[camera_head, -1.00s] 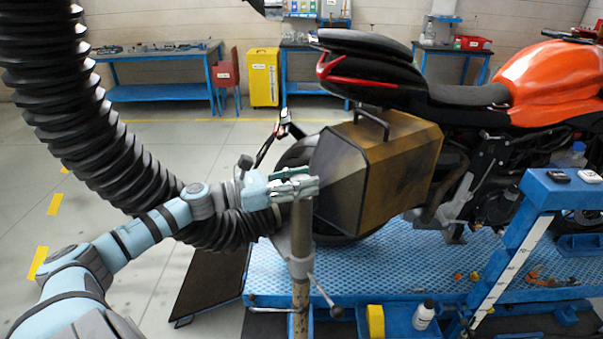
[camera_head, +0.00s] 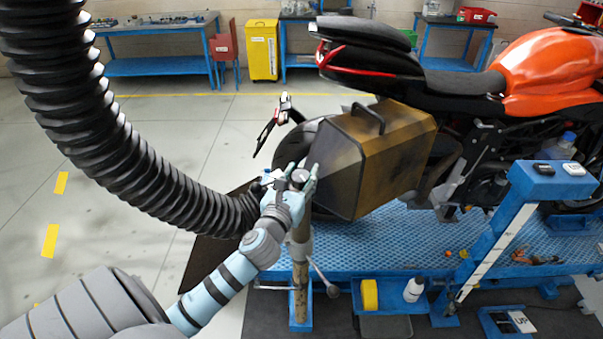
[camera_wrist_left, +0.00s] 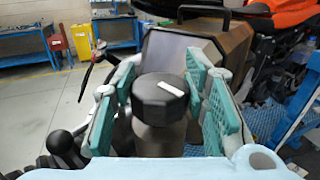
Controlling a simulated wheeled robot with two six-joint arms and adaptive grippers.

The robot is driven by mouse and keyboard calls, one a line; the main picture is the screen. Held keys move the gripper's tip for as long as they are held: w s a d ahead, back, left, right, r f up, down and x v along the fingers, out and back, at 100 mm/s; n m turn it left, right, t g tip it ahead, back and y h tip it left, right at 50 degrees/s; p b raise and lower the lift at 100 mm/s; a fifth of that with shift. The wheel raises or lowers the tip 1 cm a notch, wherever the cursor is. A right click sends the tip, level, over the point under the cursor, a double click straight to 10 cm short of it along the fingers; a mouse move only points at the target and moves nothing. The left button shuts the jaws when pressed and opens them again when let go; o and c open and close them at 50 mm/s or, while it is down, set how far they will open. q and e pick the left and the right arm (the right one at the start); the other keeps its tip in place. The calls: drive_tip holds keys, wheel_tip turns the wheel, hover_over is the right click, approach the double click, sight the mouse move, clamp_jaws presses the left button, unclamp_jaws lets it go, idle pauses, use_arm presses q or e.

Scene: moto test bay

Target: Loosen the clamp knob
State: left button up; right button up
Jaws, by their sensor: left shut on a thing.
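The clamp knob (camera_wrist_left: 160,98) is dark and faceted, with a short white mark on top. It caps an upright post (camera_head: 300,285) in front of the brown side case, and its top also shows in the head view (camera_head: 300,176). My left gripper (camera_head: 298,170) is at the top of the post, its teal fingers on either side of the knob in the left wrist view. It is shut on the knob. The fingers hide part of the knob's sides. My right gripper is not in view.
The brown side case (camera_head: 385,165) of the orange motorcycle (camera_head: 550,70) stands close behind the knob. A thick black hose (camera_head: 120,140) curves down at the left. A side lever (camera_head: 322,277) sticks out from the post. Clear floor lies at the left.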

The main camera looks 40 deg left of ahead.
sight(301, 175)
use_arm(q)
drive_tip(key=n+g+y, duration=0.1)
drive_tip(key=y, duration=0.1)
drive_tip(key=n+g+y, duration=0.1)
drive_tip(key=n+y, duration=0.1)
drive_tip(key=n+g+y, duration=0.1)
drive_tip(key=y, duration=0.1)
drive_tip(key=shift+f+n+g, duration=0.3)
drive_tip(key=shift+g, duration=0.1)
drive_tip(key=n+g+y+b, duration=0.1)
drive_tip(key=n+g+y, duration=0.3)
drive_tip(key=g, duration=0.1)
drive_tip(key=shift+s+b, duration=0.1)
drive_tip(key=shift+b, duration=0.3)
drive_tip(key=shift+n+g, duration=0.3)
drive_tip(key=o, duration=1.2)
drive_tip(key=shift+y, duration=0.3)
drive_tip(key=shift+r, duration=0.1)
wheel_tip(301, 175, up, 10)
